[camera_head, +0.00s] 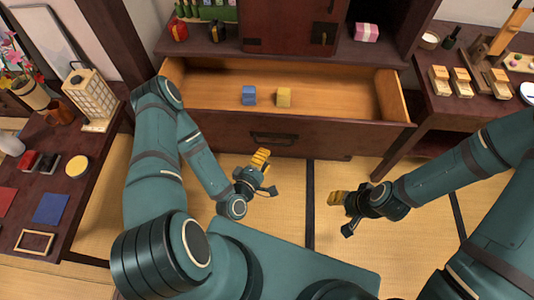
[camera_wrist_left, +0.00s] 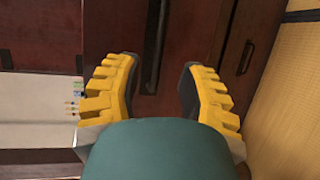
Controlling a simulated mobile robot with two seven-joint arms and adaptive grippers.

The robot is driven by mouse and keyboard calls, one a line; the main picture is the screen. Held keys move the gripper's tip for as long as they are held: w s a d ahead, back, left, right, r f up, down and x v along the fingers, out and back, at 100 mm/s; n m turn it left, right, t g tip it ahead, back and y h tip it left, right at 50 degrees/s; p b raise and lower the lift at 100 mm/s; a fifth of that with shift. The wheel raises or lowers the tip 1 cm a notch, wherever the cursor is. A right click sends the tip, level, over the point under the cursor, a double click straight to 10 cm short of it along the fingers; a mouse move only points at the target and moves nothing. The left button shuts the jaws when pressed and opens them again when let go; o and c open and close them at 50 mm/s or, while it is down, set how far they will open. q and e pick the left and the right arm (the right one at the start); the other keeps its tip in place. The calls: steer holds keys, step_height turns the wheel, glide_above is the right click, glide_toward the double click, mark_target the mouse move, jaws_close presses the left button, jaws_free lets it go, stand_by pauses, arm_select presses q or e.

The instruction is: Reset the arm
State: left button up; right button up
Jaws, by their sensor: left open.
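My left gripper (camera_head: 262,172) hangs over the tatami, just in front of the open drawer's front panel. In the left wrist view its two yellow ribbed fingers (camera_wrist_left: 158,92) are spread apart with nothing between them, and dark wood shows beyond. My right gripper (camera_head: 342,212) is over the tatami to the right, turned leftward. Its yellow fingertip pad shows, but its opening is hard to make out. I see nothing in it.
The open drawer (camera_head: 340,110) juts out ahead, holding a blue block (camera_head: 249,95) and a yellow block (camera_head: 284,97). A low dark table (camera_head: 85,185) stands at left with a lantern (camera_head: 88,95). Another dark table (camera_head: 440,108) stands at right. Tatami (camera_head: 290,205) between my arms is clear.

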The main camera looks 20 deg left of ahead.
stand_by(0.5)
arm_select(q)
steer(key=s+d+r+m+g+h, duration=0.1)
steer(key=s+d+m+g, duration=0.5)
steer(key=m+g, duration=0.8)
steer(key=shift+s+d+r+m+h, duration=0.4)
steer(key=shift+s+r+m, duration=0.2)
steer(key=shift+r+m, duration=0.3)
